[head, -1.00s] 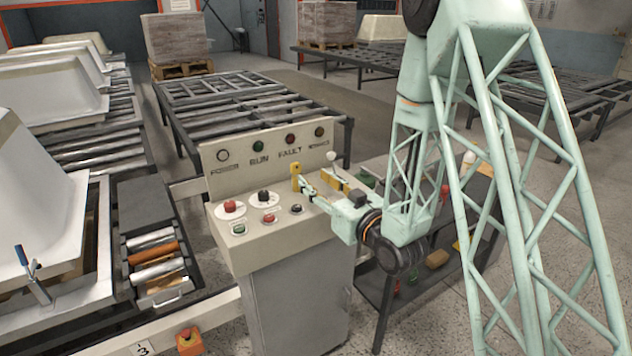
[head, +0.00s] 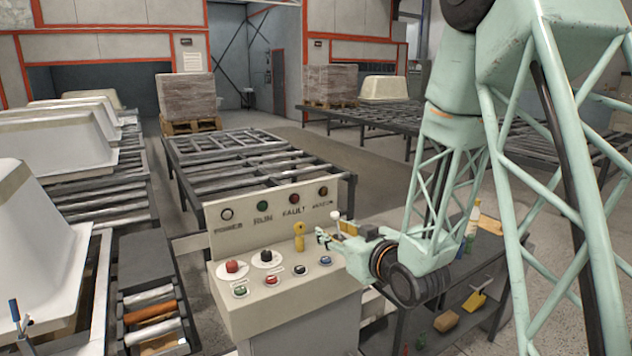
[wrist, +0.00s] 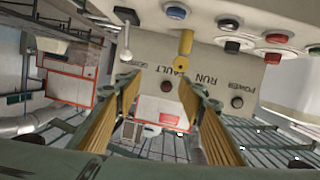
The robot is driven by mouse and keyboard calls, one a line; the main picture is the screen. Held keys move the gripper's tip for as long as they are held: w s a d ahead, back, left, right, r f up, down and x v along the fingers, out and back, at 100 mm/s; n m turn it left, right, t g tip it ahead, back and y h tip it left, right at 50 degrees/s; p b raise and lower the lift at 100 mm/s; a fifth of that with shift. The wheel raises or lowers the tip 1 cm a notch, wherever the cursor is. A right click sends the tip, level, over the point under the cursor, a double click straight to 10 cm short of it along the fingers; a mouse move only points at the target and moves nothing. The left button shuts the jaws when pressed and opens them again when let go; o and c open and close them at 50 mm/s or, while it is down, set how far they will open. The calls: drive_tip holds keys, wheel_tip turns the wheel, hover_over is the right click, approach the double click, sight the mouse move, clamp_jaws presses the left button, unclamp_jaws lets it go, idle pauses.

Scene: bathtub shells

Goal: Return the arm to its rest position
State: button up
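My arm reaches in from the right in the head view. My gripper (head: 330,234) is just right of the yellow lever on the control console (head: 270,317). In the wrist view, my gripper (wrist: 160,92) has its two yellow-padded fingers spread with nothing between them, so it is open and empty. The yellow lever (head: 299,236) stands upright on the console and also shows beyond the fingers in the wrist view (wrist: 185,45). It looks apart from the fingers.
The console carries a red button (head: 232,266), a black one (head: 266,255) and several others. A white-knobbed lever (wrist: 127,54) stands near my left finger. White tub shells (head: 65,140) are at left, a roller conveyor (head: 240,165) behind, and a dark workbench (head: 480,265) at right.

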drive_tip(key=s+d+r+m+g+h, duration=0.1)
drive_tip(key=s+d+r+g+h, duration=0.15)
drive_tip(key=s+d, duration=0.35)
drive_tip(key=s+d+r+m+g+h, duration=0.1)
drive_tip(key=s+d+r+h, duration=0.1)
drive_tip(key=s+d+r, duration=0.35)
drive_tip(key=s+d+r+m+g+h, duration=0.1)
drive_tip(key=s+d+r+h, duration=0.15)
drive_tip(key=s, duration=0.55)
drive_tip(key=s+d+r+m+g, duration=0.1)
drive_tip(key=s+g, duration=0.1)
drive_tip(key=s, duration=1.5)
drive_tip(key=s+d+r+m+g, duration=0.1)
drive_tip(key=s+m+g, duration=0.1)
drive_tip(key=s, duration=1.5)
drive_tip(key=shift+r+g+p, duration=0.15)
drive_tip(key=shift+g+p, duration=0.15)
drive_tip(key=shift+g, duration=0.55)
